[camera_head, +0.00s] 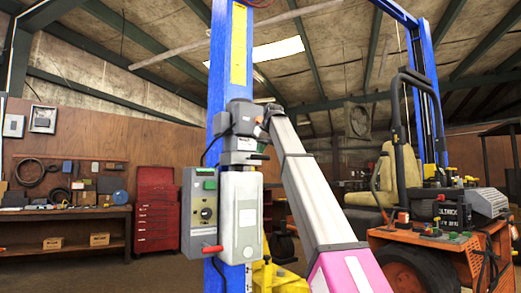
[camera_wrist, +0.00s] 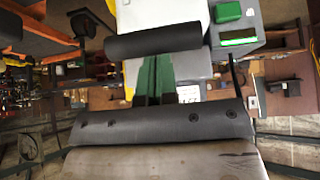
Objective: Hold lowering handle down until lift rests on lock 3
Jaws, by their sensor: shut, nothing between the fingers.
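My gripper (camera_head: 247,146) is at the top of the white-grey power unit (camera_head: 242,213) on the blue lift column (camera_head: 218,55), pointing down. Its green fingers are shut together in the wrist view (camera_wrist: 154,78), with nothing between them. Their tips reach a black bar-like handle (camera_wrist: 155,40), seemingly the lowering handle; it shows as a dark strip in the head view (camera_head: 259,157). The tips look to be at or against it, but contact is not clear. A yellow lift part (camera_head: 278,278) shows low behind the unit.
A grey control box (camera_head: 200,212) with a green button is left of the power unit. A red-gripped lever (camera_head: 212,249) sticks out below it. A workbench (camera_head: 65,212) and red tool chest (camera_head: 155,210) are at back left.

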